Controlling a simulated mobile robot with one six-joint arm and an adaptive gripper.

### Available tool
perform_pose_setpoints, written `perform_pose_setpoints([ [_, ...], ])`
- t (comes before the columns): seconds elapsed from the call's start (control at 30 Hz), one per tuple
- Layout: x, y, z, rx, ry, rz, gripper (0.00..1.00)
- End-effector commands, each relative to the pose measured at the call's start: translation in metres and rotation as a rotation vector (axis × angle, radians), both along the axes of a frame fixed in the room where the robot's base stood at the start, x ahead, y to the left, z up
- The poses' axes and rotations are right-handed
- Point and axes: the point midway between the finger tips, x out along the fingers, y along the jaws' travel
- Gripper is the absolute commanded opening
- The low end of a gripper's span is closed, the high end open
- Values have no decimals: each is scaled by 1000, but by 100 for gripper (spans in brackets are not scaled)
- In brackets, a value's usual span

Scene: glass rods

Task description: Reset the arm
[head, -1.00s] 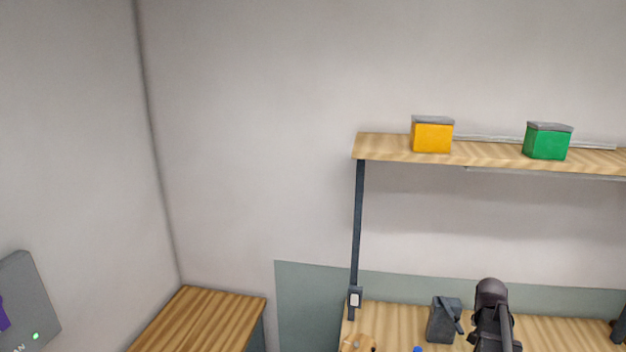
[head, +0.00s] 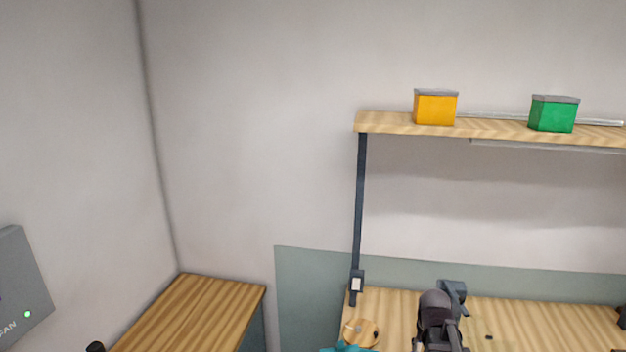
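Part of my arm, a dark rounded link, shows at the bottom edge of the head view, in front of the wooden workbench (head: 545,325). My gripper is not visible in this view, so I cannot see whether it holds anything. No glass rod can be made out for certain on the bench.
A wooden shelf (head: 390,122) above the bench carries a yellow box (head: 435,108) and a green box (head: 553,114). A round wooden piece (head: 362,332) and a teal object (head: 346,348) are at the bench's left. A side table (head: 195,312) stands left; a grey panel (head: 20,280) is at far left.

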Motion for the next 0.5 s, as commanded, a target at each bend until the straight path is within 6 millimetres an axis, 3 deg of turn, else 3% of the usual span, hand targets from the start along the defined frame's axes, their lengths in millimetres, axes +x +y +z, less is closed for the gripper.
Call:
perform_pose_setpoints([
  [0.03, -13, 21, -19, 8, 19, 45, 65],
  [0.2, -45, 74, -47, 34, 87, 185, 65],
  [0.33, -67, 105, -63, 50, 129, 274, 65],
  [0.5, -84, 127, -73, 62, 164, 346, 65],
])
